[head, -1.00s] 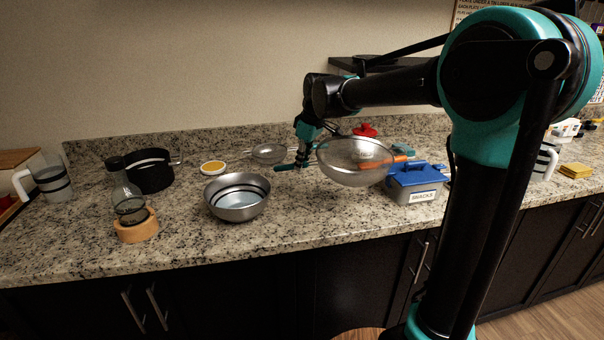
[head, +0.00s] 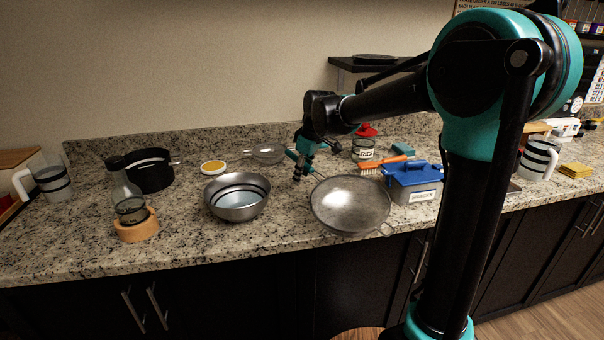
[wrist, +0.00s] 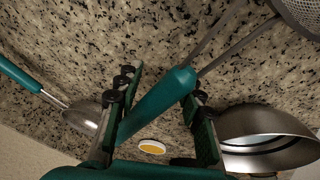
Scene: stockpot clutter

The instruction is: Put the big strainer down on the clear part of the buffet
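The big strainer (head: 350,204), a wide steel mesh bowl with a teal handle, rests on the granite buffet (head: 290,240) near its front edge, right of the steel bowl. Its rim hook points to the front right. My gripper (head: 298,178) is at the handle end, left of and behind the mesh. In the wrist view the handle (wrist: 158,103) lies between my two spread fingers (wrist: 160,110), with a gap showing beside it; the gripper looks open. Part of the mesh shows at that view's top right corner.
The striped steel bowl (head: 238,198) stands close on the left. A small strainer (head: 268,153) and a yellow-filled dish (head: 213,168) lie behind. A blue-lidded box (head: 412,182), an orange brush (head: 385,162) and a red-lidded jar (head: 363,150) are to the right.

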